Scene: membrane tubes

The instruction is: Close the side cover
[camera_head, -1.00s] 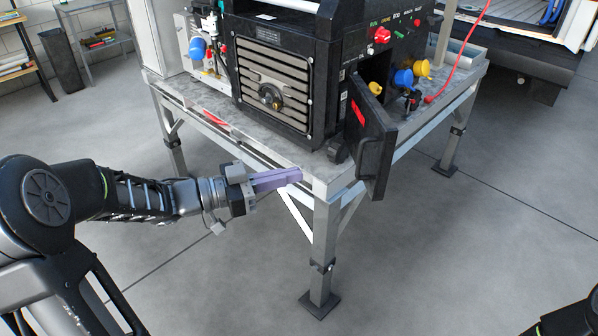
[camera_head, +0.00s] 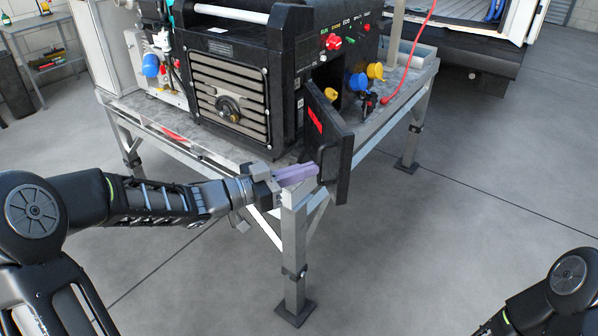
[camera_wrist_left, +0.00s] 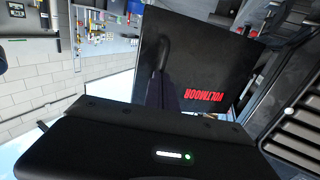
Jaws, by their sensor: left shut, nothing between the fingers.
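The side cover (camera_head: 328,140) is a black panel with red lettering, standing open and swung out from the right side of the black machine (camera_head: 240,80). In the left wrist view the same cover (camera_wrist_left: 205,65) fills the upper middle, its red lettering upside down. My left gripper (camera_head: 314,171) has purple fingers, shut and empty. Its tips are at the lower part of the lettered face; I cannot tell if they touch it. The opening behind the cover is partly visible, with a yellow part (camera_head: 331,94) inside. My right gripper is out of view.
The machine stands on a metal table (camera_head: 218,148) with a corner leg (camera_head: 293,250) just below my left gripper. Yellow (camera_head: 375,71) and blue (camera_head: 358,82) sockets stick out beyond the cover. A red cable (camera_head: 408,65) hangs nearby. Floor to the right is clear.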

